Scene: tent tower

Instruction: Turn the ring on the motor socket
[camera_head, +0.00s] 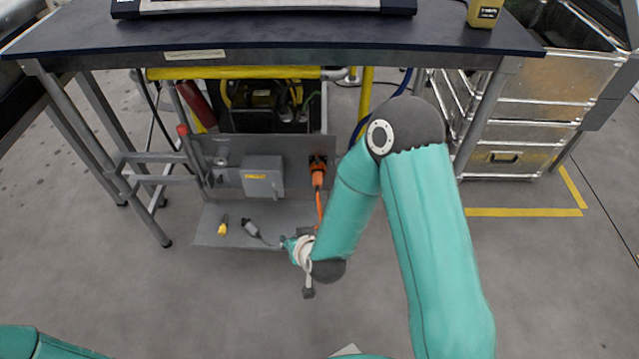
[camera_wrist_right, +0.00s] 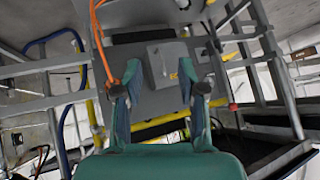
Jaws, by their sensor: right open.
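A grey panel (camera_head: 215,180) stands under the dark table. It carries a grey box (camera_head: 262,177) with a yellow label, an orange plug (camera_head: 318,177) seated in a dark socket (camera_head: 317,161), and a small round grey fitting (camera_head: 221,161). I cannot tell which part is the ring. My right gripper (camera_head: 290,243) is low in front of the panel, below the box, touching nothing that I can make out. My left gripper is out of view.
A yellow connector (camera_head: 223,226) and a grey connector (camera_head: 251,228) lie on the panel's lower plate (camera_head: 212,240). An orange cable (camera_head: 319,208) hangs from the plug. The tabletop (camera_head: 450,42) overhangs the panel; table legs (camera_head: 105,155) flank it. Metal cases (camera_head: 510,130) stand at right.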

